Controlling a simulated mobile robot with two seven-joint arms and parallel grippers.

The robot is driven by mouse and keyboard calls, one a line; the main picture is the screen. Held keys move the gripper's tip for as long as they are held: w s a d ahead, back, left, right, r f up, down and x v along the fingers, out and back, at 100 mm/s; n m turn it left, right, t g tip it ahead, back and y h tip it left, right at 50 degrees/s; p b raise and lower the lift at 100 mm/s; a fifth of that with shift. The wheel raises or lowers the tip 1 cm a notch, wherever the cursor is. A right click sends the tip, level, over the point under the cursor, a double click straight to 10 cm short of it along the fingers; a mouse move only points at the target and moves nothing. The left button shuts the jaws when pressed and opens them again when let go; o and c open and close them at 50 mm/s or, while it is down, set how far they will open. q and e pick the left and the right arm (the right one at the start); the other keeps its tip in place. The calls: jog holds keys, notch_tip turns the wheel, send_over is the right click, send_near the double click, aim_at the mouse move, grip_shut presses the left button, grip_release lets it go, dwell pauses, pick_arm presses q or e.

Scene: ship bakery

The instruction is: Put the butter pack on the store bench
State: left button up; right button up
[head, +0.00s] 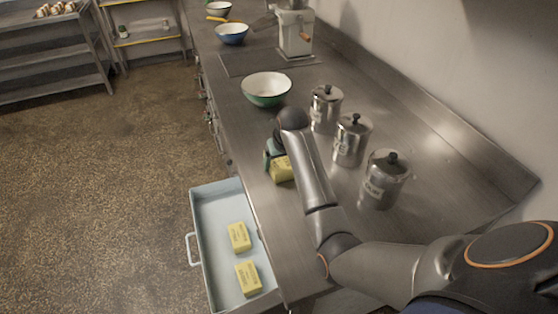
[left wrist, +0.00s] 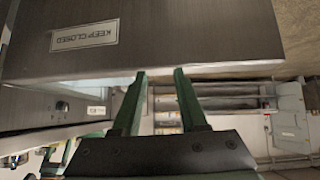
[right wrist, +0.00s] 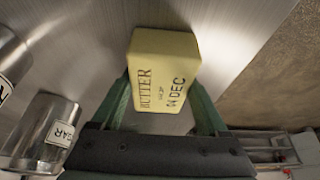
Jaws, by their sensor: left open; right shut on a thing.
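The butter pack (head: 282,169) is a yellow block over the near left edge of the steel store bench (head: 440,190). My right gripper (head: 271,158) is shut on it. In the right wrist view, the butter pack (right wrist: 165,75) sits between the green fingers of my right gripper (right wrist: 160,88), with its BUTTER and 04 DEC print showing. The steel top lies behind it; I cannot tell whether the pack touches it. My left gripper (left wrist: 158,78) is open with nothing between its fingers, near a steel front labelled KEEP CLOSED (left wrist: 85,35). It is outside the head view.
An open drawer (head: 205,225) below the bench edge holds two yellow packs (head: 238,237). Steel canisters (head: 352,140) stand right of my right gripper. A green bowl (head: 266,89), a grinder (head: 295,32) and a blue bowl (head: 232,34) are farther back. Bare bench lies near the canisters.

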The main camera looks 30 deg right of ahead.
jog(key=o, duration=1.5)
jog(key=shift+o, duration=0.2)
jog(key=shift+r, duration=0.45)
jog(key=v, duration=1.1)
jog(key=shift+s, duration=0.25)
jog(key=shift+r, duration=0.15)
